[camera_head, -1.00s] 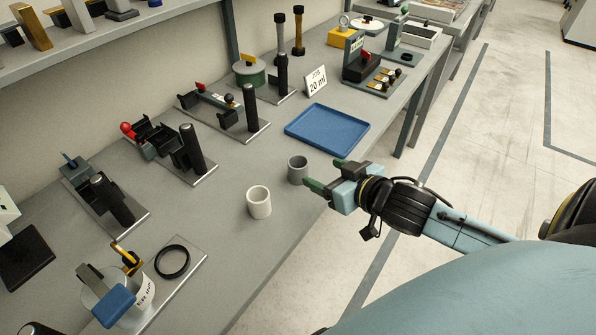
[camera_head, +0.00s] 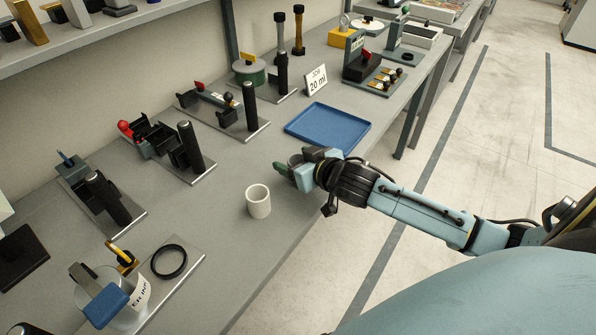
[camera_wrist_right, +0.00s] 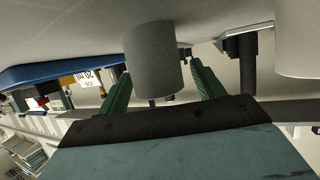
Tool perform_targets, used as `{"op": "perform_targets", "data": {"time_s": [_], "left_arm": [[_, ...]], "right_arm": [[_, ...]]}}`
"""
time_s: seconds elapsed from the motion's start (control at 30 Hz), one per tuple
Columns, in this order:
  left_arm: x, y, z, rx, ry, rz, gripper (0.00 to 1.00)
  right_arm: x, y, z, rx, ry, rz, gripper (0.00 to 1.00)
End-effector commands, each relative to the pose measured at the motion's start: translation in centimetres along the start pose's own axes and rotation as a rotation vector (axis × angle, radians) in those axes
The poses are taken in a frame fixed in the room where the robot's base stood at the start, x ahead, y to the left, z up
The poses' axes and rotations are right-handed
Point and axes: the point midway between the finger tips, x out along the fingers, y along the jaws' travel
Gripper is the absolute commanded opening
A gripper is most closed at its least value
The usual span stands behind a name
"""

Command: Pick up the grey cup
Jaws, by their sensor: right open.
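The grey cup (camera_head: 295,159) stands on the grey workbench, mostly hidden behind my right gripper (camera_head: 291,165) in the head view. In the right wrist view, which is upside down, the grey cup (camera_wrist_right: 152,60) shows between the two green fingers of the right gripper (camera_wrist_right: 160,80). The fingers are apart, one on each side of the cup, with a gap visible at least on the left. The cup is upright on the bench. My left gripper is not in view.
A white cup (camera_head: 258,201) stands close by, nearer the front left; it also shows in the wrist view (camera_wrist_right: 300,38). A blue tray (camera_head: 328,126) lies just behind, with a "20 ml" card (camera_head: 316,81) beside it. Several fixtures line the wall side. The bench's right edge is close.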

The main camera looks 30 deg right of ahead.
Motion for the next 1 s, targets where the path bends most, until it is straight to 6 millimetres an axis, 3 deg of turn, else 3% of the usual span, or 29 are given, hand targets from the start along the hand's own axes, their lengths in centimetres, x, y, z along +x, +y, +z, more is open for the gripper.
{"op": "perform_targets", "data": {"time_s": [0.13, 0.4, 0.77, 1.0], "left_arm": [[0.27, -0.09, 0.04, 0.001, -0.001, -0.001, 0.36], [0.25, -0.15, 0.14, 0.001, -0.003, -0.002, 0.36], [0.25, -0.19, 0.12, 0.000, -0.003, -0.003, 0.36], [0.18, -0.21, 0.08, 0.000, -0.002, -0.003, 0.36]], "right_arm": [[1.23, -0.02, 0.04, 0.000, 0.000, -0.001, 0.67], [1.36, -0.01, 0.02, 0.000, 0.000, -0.001, 0.66], [1.34, 0.00, 0.03, -0.001, -0.001, 0.000, 0.20], [1.26, 0.01, -0.18, -0.001, 0.000, 0.000, 0.20]]}}
